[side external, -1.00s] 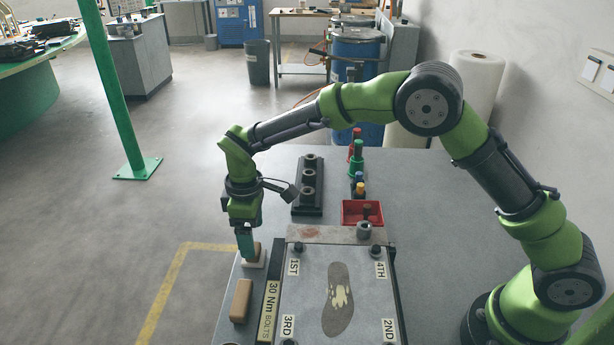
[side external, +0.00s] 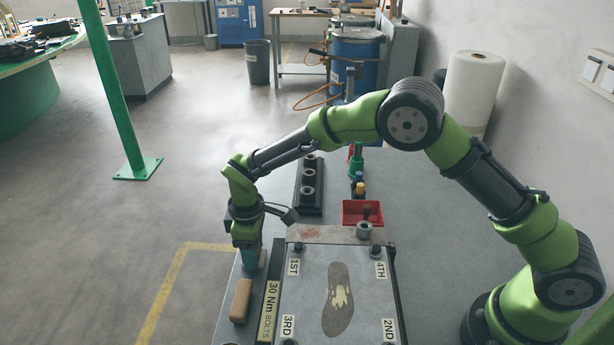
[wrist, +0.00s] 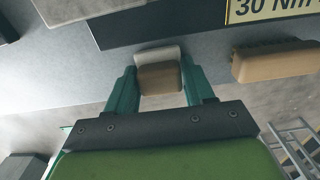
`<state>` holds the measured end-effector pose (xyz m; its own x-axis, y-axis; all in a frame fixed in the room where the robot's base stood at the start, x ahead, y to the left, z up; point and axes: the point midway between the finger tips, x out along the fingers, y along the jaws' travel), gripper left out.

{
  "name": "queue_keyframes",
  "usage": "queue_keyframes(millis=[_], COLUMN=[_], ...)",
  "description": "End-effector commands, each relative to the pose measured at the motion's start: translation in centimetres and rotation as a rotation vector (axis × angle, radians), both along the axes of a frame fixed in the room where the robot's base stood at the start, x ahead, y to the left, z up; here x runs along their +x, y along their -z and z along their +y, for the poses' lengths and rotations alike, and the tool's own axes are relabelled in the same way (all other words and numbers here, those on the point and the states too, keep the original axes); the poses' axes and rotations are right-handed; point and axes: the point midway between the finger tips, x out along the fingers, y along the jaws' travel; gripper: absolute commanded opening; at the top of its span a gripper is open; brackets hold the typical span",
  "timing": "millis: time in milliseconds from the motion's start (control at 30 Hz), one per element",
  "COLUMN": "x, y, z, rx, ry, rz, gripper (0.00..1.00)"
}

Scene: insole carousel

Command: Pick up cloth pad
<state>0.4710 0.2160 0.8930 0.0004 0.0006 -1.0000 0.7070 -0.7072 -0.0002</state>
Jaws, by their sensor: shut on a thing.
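The cloth pad, a brown block with a pale white pad along one side (wrist: 158,54), sits between the two green fingers in the wrist view. My gripper (wrist: 160,80) is shut on its brown part, with one finger against each side. In the side view my gripper (side external: 250,264) points down at the table's left edge, left of the marked plate. There the fingers hide the pad, so I cannot tell whether it touches the table.
A tan brush-like block (side external: 241,300) lies just in front of my gripper, and it shows at right in the wrist view (wrist: 275,62). The plate with a dark insole (side external: 339,300) is to the right. A black socket rack (side external: 309,187) and red tray (side external: 361,212) stand behind.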

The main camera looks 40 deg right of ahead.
Motion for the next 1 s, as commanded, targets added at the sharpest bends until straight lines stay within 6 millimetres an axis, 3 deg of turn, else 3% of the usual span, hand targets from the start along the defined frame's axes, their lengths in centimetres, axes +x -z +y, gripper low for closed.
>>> queue_keyframes(millis=[100, 367, 800, 1000], x=[0.0, 0.1, 0.1, 0.0], y=[0.0, -0.4, -8.2, -9.9], z=[0.0, 0.0, 0.0, 0.0], rx=[0.001, 0.001, 0.001, 0.000], ry=[0.000, 0.000, 0.001, 0.000], rz=[-0.001, -0.002, -0.003, 0.000], gripper=[0.22, 0.22, 0.22, 0.22])
